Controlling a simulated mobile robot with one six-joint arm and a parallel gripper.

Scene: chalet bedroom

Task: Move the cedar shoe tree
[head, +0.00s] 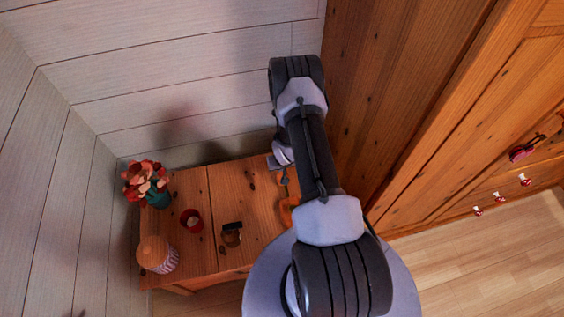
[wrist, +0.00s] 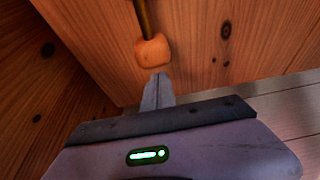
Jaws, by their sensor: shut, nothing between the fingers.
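The cedar shoe tree shows in the wrist view as a rounded orange-brown wooden end (wrist: 152,51) on a dark rod that runs up out of the picture. My gripper (wrist: 157,80) is shut and empty, its fingertips right at the near edge of that wooden end. I cannot tell whether they touch it. In the head view, an orange piece (head: 286,212) that looks like part of the shoe tree lies on the wooden table (head: 190,262), mostly hidden by my arm. My fingertips are not clear in that view.
The table also holds a red flower pot plant (head: 147,181), a small red cup (head: 191,220), a dark-and-tan item (head: 231,235) and a striped jar (head: 158,254). A panelled wall is behind. A tall wooden wardrobe (head: 400,90) stands close on the right.

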